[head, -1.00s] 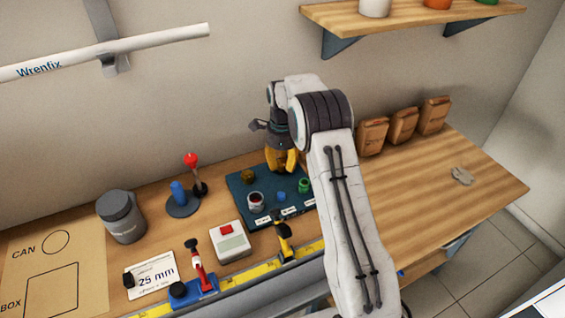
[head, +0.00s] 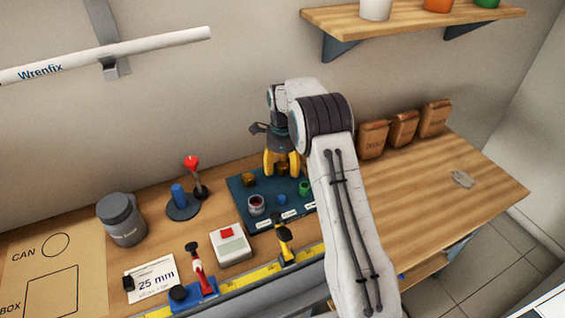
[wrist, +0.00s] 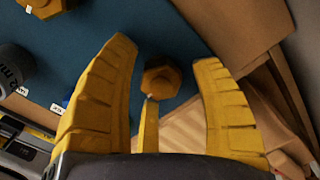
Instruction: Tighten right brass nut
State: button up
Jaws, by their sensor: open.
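The right brass nut (head: 281,169) is on the blue board (head: 239,191) on the bench. In the wrist view this nut (wrist: 161,77) lies between my yellow fingers, with visible gaps on both sides. My gripper (head: 282,163) points down over it, open and empty; its spread fingers also fill the wrist view (wrist: 166,60). A narrow yellow bar (wrist: 149,125) runs from the nut toward my palm; I cannot tell what it belongs to. The left brass nut (head: 250,180) sits apart on the board and shows at the wrist view's top left (wrist: 45,6).
A cup (head: 256,206), a blue piece (head: 281,200) and a green piece (head: 304,188) stand on the board's near side. Brown bags (head: 372,139) stand to the right near the wall. The right of the bench (head: 455,215) is mostly clear.

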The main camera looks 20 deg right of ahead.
aim_at(282, 166)
notch_tip(282, 166, up, 12)
dwell(0.6)
dwell(0.5)
jog(key=s+a+r+n+t, duration=0.1)
jog(key=s+a+r+n, duration=0.1)
jog(key=s+r+n, duration=0.5)
jog(key=s+a+r+n+t, duration=0.1)
jog(key=s+r+n, duration=0.25)
jog(key=s, duration=0.55)
jog(key=s+f+n+t, duration=0.1)
jog(key=s+f+n, duration=0.1)
jog(key=s+n, duration=0.4)
jog(key=s+a+f+n, duration=0.1)
jog(key=s+f+n, duration=0.2)
jog(key=s, duration=1)
jog(key=n, duration=0.3)
jog(key=shift+a+t, duration=0.25)
jog(key=shift+t, duration=0.15)
